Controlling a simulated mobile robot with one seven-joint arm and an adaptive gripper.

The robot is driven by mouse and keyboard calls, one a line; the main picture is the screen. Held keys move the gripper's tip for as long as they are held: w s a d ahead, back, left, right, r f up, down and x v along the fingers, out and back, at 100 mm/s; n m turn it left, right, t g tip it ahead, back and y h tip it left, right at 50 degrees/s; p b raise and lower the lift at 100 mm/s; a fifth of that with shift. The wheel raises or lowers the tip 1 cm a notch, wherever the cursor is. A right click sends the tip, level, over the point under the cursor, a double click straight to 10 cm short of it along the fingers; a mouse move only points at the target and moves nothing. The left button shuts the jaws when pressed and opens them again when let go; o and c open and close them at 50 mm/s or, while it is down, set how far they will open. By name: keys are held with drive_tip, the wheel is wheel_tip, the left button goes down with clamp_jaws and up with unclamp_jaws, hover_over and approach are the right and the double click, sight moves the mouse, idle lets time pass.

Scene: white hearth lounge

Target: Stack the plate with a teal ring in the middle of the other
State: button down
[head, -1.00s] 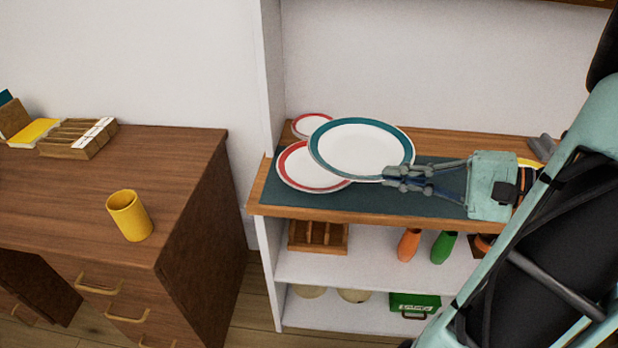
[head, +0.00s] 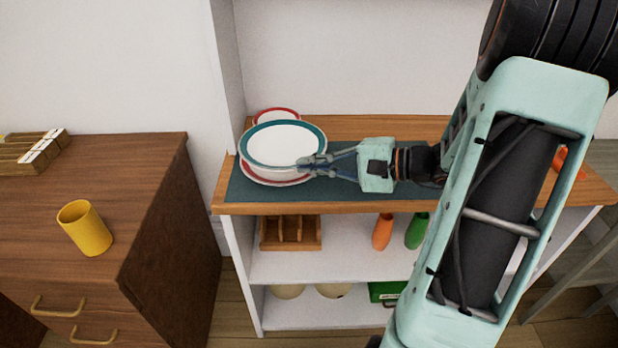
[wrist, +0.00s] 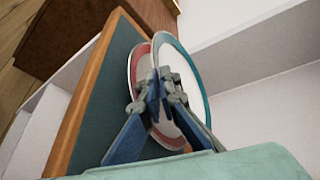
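The teal-ringed plate (head: 284,145) is over the larger red-ringed plate (head: 262,178) on the shelf unit's top. The red ring shows only along the near and left edge; the rest is hidden. My gripper (head: 308,165) is shut on the right rim of the teal-ringed plate. In the wrist view, the gripper fingers (wrist: 158,92) pinch the rim of the teal-ringed plate (wrist: 185,75), with the red-ringed plate (wrist: 140,72) beside and under it. The two plates are close together; I cannot tell whether they touch.
A smaller red-ringed plate (head: 277,114) sits behind them. The plates are over a dark teal mat (head: 240,188) on the wooden shelf top. Lower shelves hold a wooden organizer (head: 290,232) and orange and green items. A yellow cup (head: 85,228) stands on the desk to the left.

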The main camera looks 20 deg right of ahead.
sight(310, 189)
wheel_tip(310, 189, down, 3)
drive_tip(key=shift+w+a+r+b, duration=0.1)
drive_tip(key=shift+w+b, duration=0.05)
drive_tip(key=shift+b, duration=0.25)
drive_tip(key=shift+f, duration=0.35)
drive_tip(key=c, duration=2.2)
unclamp_jaws()
drive_tip(key=shift+f, duration=0.1)
drive_tip(key=shift+o, duration=0.2)
drive_tip(key=p+v, duration=0.1)
drive_tip(key=v, duration=1.1)
drive_tip(key=shift+p, duration=0.35)
